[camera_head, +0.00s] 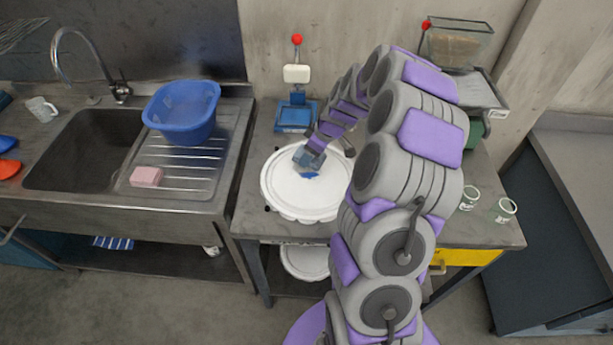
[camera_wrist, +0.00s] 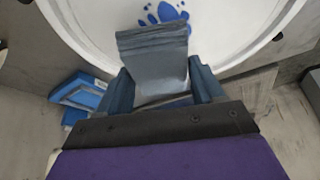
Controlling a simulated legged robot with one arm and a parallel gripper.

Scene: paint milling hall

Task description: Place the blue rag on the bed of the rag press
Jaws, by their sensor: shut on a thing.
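My gripper (camera_wrist: 163,88) is shut on the blue rag (camera_wrist: 154,58), a folded grey-blue block between the two fingers in the wrist view. In the head view my gripper (camera_head: 312,151) holds the rag (camera_head: 305,158) above the white round tub lid. The rag press (camera_head: 296,75) stands behind the lid against the wall, with a blue bed (camera_head: 294,117), a white head and a red knob on top. The head is raised above the bed, which looks empty. In the wrist view part of the blue press (camera_wrist: 82,92) shows at the left.
A sink with a blue basin (camera_head: 184,112) and a pink sponge (camera_head: 146,176) is at the left. White mugs (camera_head: 469,196) stand at the table's right. A glass hopper machine (camera_head: 460,43) stands at back right.

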